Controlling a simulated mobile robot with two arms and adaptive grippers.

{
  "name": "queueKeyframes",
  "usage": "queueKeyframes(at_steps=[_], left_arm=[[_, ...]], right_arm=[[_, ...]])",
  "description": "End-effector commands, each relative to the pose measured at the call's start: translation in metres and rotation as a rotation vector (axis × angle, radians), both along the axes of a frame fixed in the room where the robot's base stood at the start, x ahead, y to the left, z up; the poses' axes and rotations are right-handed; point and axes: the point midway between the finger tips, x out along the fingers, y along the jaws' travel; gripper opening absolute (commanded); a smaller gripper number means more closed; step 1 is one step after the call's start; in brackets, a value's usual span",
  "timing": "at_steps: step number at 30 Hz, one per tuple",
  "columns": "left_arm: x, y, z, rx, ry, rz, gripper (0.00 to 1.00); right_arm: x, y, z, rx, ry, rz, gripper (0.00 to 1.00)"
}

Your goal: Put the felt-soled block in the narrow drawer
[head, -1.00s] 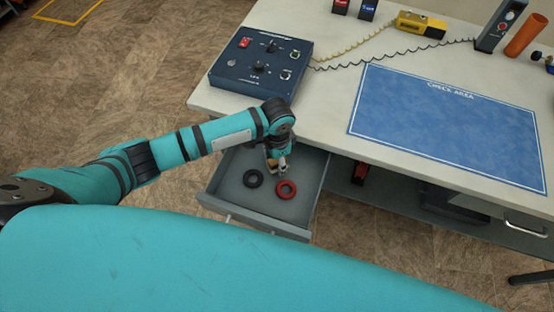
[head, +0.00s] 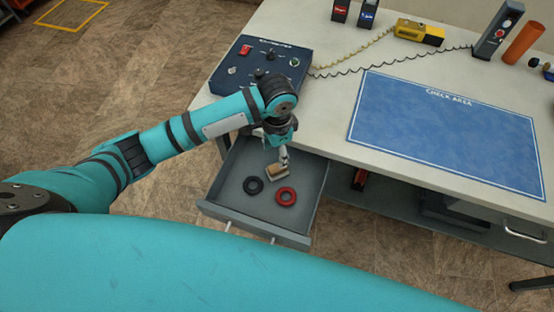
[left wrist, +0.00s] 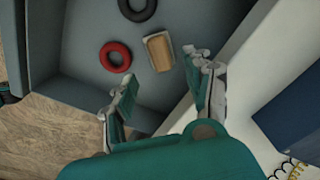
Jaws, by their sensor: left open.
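The felt-soled block (head: 277,173), with a tan face and a pale edge, lies in the open narrow drawer (head: 231,208). It also shows in the left wrist view (left wrist: 159,53), on the drawer floor beside a red ring. My left gripper (head: 284,152) is just above and behind the block in the head view. In the left wrist view its two fingers (left wrist: 163,90) are spread with nothing between them, and the block lies beyond the fingertips, apart from them. My right gripper is not in view.
A black ring (head: 253,185) and a red ring (head: 286,196) lie in the drawer near the block. The worktop (head: 325,105) overhangs behind the drawer, with a blue control box (head: 232,72) near its left edge and a blue check-area mat (head: 445,130) to the right.

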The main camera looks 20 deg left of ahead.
Motion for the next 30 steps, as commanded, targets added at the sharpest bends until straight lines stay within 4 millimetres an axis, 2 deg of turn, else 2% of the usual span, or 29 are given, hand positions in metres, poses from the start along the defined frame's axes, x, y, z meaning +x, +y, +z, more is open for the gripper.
queueKeyframes(at_steps=[3,8,30], left_arm=[[0.000,0.000,0.017,-0.001,0.000,-0.001,0.52],[0.000,0.000,0.028,0.000,0.000,0.000,0.52],[0.000,0.000,0.028,0.000,0.001,0.000,0.52]], right_arm=[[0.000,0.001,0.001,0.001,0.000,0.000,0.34],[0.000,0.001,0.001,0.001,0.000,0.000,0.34],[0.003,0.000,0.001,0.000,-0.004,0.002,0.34]])
